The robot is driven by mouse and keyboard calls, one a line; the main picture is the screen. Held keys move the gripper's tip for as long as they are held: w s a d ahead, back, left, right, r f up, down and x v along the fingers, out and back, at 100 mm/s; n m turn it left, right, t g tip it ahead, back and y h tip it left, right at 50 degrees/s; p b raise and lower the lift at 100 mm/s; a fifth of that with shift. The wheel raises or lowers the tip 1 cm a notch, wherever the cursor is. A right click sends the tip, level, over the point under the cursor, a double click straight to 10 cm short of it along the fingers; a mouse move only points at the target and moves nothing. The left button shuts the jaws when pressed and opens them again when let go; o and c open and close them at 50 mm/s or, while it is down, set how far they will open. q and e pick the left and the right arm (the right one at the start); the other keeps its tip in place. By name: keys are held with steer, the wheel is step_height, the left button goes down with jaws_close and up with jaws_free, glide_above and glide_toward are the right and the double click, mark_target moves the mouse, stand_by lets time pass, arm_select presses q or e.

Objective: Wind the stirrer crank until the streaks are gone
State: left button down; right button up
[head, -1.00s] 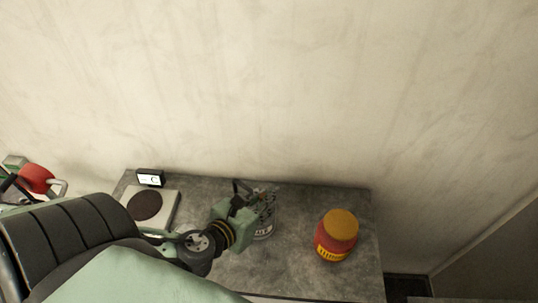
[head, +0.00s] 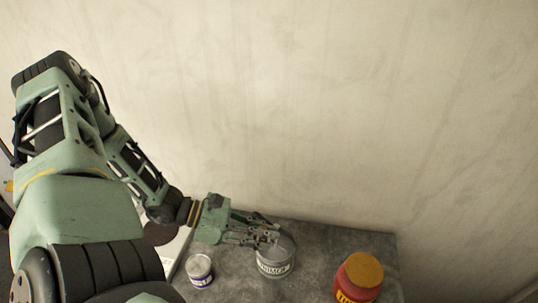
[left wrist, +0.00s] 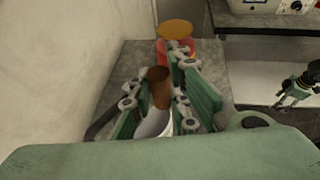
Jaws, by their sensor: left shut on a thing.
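A grey tin (head: 277,268) with a dark lettered label stands on the worktop. My left gripper (head: 268,238) is over its top, reaching in from the left. In the left wrist view, the fingers of the left gripper (left wrist: 160,103) are closed around a brown upright grip (left wrist: 158,88), which looks like the crank's handle. Part of the pale tin (left wrist: 155,125) shows below it. The fingers hide most of the crank and tin opening, so I cannot make out streaks. What looks like my right gripper (left wrist: 284,98) is small at the right of the left wrist view; its jaw state is unclear.
A red jar with an orange lid (head: 358,275) stands right of the tin. A small white and purple tin (head: 200,270) stands to its left. The grey worktop (head: 325,250) is clear between tin and jar. The streaked pale wall (head: 330,110) is close behind.

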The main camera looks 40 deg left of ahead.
arm_select(q)
steer(key=shift+w+a+m+g+h+b, duration=0.25)
steer(key=shift+a+m+g+h+b, duration=0.4)
steer(key=shift+m+g+b, duration=1.5)
steer(key=shift+w+a+m+g+h+b, duration=0.35)
steer(key=shift+a+m+g+b, duration=0.7)
steer(key=shift+b, duration=1.9)
steer(key=shift+w+a+m+g+h+b, duration=0.15)
steer(key=shift+a+m+g+h+b, duration=0.45)
steer(key=shift+m+g+b, duration=1.6)
steer(key=shift+r+n+b, duration=0.15)
steer(key=shift+n+b, duration=0.2)
steer(key=shift+n, duration=0.15)
steer(key=c, duration=2)
jaws_free()
steer(key=o, duration=0.3)
steer(key=shift+o, duration=0.2)
step_height(320, 180, up, 10)
